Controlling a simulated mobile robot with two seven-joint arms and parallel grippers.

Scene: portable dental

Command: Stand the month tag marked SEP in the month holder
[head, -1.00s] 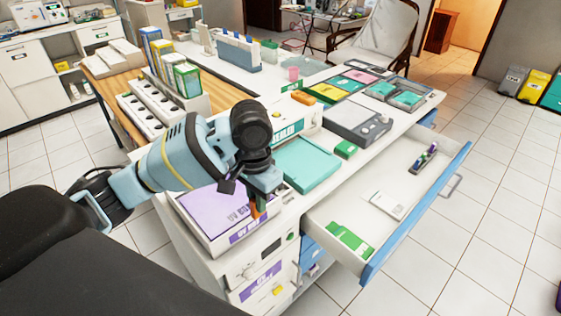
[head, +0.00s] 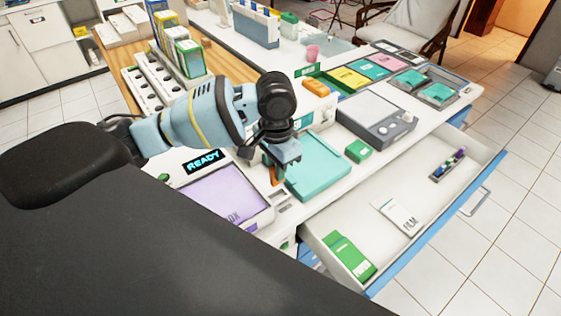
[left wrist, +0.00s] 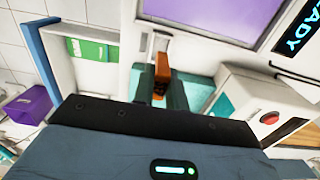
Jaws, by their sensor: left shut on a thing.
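My left gripper (head: 280,168) is shut on a small orange-brown tag (head: 273,176), which hangs below the fingers over the counter, between the purple-topped unit and the teal tray. The tag also shows between the fingers in the left wrist view (left wrist: 162,68). No marking on it can be read, so I cannot tell if it says SEP. A small grey slotted piece (head: 281,197) lies on the counter just below the tag in the head view; I cannot tell if it is the month holder. My right gripper is not in view.
The purple-topped unit (head: 228,197) has a READY display (head: 202,161). The teal tray (head: 322,165) is close beside the gripper. An open drawer (head: 360,222) holds green boxes (head: 347,255) and a FILM packet (head: 398,217). A grey device (head: 376,121) stands behind the tray.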

